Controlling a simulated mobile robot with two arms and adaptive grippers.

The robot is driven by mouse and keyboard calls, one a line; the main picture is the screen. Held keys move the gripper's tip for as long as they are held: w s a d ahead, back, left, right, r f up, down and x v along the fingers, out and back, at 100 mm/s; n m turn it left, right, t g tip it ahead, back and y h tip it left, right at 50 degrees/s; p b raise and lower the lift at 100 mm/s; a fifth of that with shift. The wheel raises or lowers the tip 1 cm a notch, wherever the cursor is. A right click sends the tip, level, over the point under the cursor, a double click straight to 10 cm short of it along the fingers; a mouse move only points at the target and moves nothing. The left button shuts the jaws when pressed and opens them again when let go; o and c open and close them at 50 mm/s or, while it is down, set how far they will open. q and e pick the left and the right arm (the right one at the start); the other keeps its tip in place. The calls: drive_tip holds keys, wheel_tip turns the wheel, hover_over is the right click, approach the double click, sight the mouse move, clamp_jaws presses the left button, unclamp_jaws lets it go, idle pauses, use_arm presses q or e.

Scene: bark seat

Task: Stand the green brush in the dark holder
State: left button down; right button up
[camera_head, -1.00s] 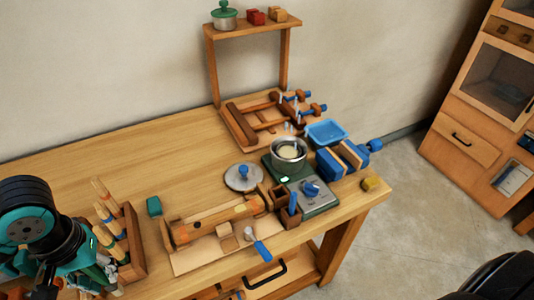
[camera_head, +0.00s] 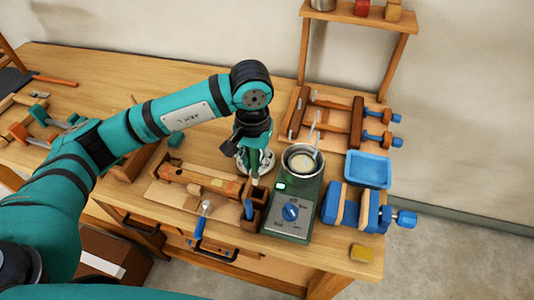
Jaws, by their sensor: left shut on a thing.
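My left gripper (camera_head: 256,160) points down over the bench, just behind and above the dark holder (camera_head: 257,220). It is shut on a thin thing, likely the green brush; only a pale end (camera_head: 255,180) shows below the jaws, close to the holder's back compartment. Whether that end is inside the holder I cannot tell. The green part of the brush is hidden or blends with my teal gripper. A blue-handled tool (camera_head: 249,208) stands in the holder's front part. My right gripper is out of view.
A green stove (camera_head: 290,225) with a metal pot (camera_head: 302,161) stands close right of the holder. A wooden plane-like block (camera_head: 200,181) lies left, and a blue-handled tool (camera_head: 200,228) lies in front. A blue tray (camera_head: 368,170) and a blue vise (camera_head: 355,207) are farther right.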

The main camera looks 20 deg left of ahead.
sight(258, 184)
use_arm(q)
drive_tip(key=shift+w+d+f, duration=0.15)
drive_tip(key=shift+d+f, duration=0.1)
drive_tip(key=shift+d, duration=0.15)
drive_tip(key=shift+f, duration=0.3)
drive_tip(key=shift+s+a+f+b, duration=0.1)
drive_tip(key=shift+a+f+b, duration=0.1)
drive_tip(key=shift+f, duration=0.45)
drive_tip(key=shift+s+a+f+b, duration=0.1)
drive_tip(key=shift+a+f+b, duration=0.1)
drive_tip(key=shift+f, duration=0.4)
drive_tip(key=f, duration=0.3)
drive_tip(key=shift+d+f+b, duration=0.2)
drive_tip(key=shift+d+b, duration=0.05)
drive_tip(key=shift+b, duration=0.05)
drive_tip(key=shift+f, duration=0.35)
drive_tip(key=shift+w+f+b, duration=0.1)
drive_tip(key=shift+f+b, duration=0.75)
drive_tip(key=shift+b, duration=0.4)
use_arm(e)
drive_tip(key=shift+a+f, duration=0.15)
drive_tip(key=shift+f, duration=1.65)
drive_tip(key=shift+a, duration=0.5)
